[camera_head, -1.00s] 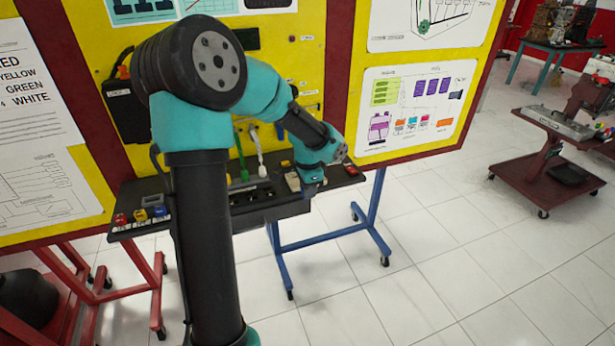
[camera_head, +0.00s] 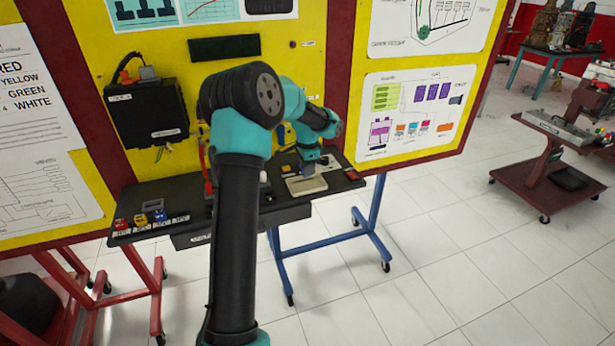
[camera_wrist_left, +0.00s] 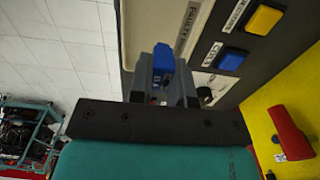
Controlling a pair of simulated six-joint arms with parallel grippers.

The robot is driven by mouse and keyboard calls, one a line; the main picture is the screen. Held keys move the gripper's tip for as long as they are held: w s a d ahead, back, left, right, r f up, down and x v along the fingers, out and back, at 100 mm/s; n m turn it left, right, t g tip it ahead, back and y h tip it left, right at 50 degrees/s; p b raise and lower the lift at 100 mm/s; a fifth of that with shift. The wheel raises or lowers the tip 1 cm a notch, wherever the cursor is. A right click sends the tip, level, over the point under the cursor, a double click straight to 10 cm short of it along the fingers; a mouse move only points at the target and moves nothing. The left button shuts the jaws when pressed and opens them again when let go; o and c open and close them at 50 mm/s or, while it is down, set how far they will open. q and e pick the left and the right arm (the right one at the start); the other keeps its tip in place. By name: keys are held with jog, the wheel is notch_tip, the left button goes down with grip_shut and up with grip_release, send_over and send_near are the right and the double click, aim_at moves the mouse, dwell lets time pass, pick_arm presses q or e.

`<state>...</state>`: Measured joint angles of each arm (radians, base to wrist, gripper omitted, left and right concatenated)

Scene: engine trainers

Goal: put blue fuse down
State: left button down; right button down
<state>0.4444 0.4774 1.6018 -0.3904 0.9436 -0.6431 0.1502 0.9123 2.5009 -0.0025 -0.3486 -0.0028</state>
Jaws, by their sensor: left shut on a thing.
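In the left wrist view a blue fuse (camera_wrist_left: 163,60) sits between the fingers of my left gripper (camera_wrist_left: 162,84), which is shut on it. Below the fuse is a pale plate (camera_wrist_left: 182,20) with a label that seems to read "faulty fuse". In the head view my left gripper (camera_head: 308,170) points down over this pale plate (camera_head: 306,186) on the right part of the black shelf (camera_head: 235,197). The held fuse is hidden there. I cannot tell whether it touches the plate. My right gripper is not in view.
Red (camera_head: 120,223), yellow (camera_head: 141,219) and blue (camera_head: 160,215) fuses stand at the shelf's left end. A blue block (camera_wrist_left: 230,60) and a yellow block (camera_wrist_left: 264,20) sit beside the plate. The yellow board (camera_head: 235,75) rises behind the shelf.

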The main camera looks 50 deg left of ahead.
pick_arm(q)
jog(key=shift+f, duration=1.75)
jog(key=shift+f, duration=0.15)
jog(key=c, duration=1.1)
grip_release()
notch_tip(320, 180, up, 12)
jog(key=shift+r, duration=0.15)
